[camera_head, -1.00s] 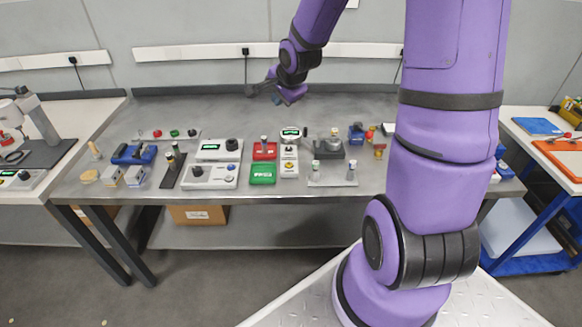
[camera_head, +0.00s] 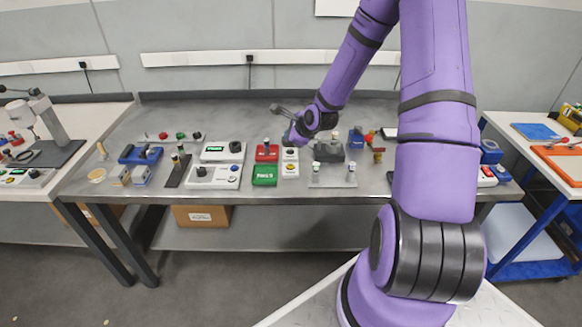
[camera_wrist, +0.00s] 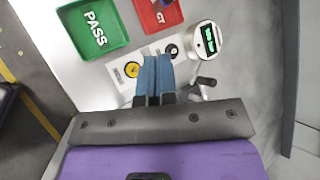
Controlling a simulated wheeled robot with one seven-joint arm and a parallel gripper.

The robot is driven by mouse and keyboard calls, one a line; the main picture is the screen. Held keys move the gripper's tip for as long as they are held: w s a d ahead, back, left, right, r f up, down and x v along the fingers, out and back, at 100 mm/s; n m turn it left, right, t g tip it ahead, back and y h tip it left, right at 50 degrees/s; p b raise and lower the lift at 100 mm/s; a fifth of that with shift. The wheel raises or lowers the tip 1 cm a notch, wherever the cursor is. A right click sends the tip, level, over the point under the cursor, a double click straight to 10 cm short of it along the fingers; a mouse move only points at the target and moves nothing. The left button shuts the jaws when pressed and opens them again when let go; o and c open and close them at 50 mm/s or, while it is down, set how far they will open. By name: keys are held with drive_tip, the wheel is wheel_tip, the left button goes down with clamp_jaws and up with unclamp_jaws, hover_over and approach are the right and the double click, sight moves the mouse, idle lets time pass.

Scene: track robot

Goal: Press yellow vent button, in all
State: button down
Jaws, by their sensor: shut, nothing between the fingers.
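The yellow button (camera_wrist: 132,69) is a round yellow cap with a dark centre on a white panel (camera_wrist: 118,72), in the wrist view. In the head view the panel (camera_head: 290,172) is small, on the bench's front middle. My gripper (camera_wrist: 156,62) has blue fingers, shut together and empty. In the wrist view its tips appear just right of the yellow button, over the panel between it and a black knob (camera_wrist: 171,49). The tips look apart from the button; their height above the panel is hard to tell.
A green PASS tray (camera_wrist: 94,24) and a red tray (camera_wrist: 158,13) lie beside the panel. A round gauge with a green display (camera_wrist: 207,39) stands close right of my fingers. In the head view, a grey fixture plate (camera_head: 332,181) stands right of the panel.

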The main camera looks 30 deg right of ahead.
sight(290, 166)
drive_tip(key=shift+f, duration=0.1)
drive_tip(key=shift+f, duration=4.3)
drive_tip(key=shift+f, duration=0.2)
drive_tip(key=shift+f, duration=0.2)
drive_tip(key=shift+f, duration=0.35)
drive_tip(key=shift+r, duration=0.8)
drive_tip(key=shift+r, duration=2.5)
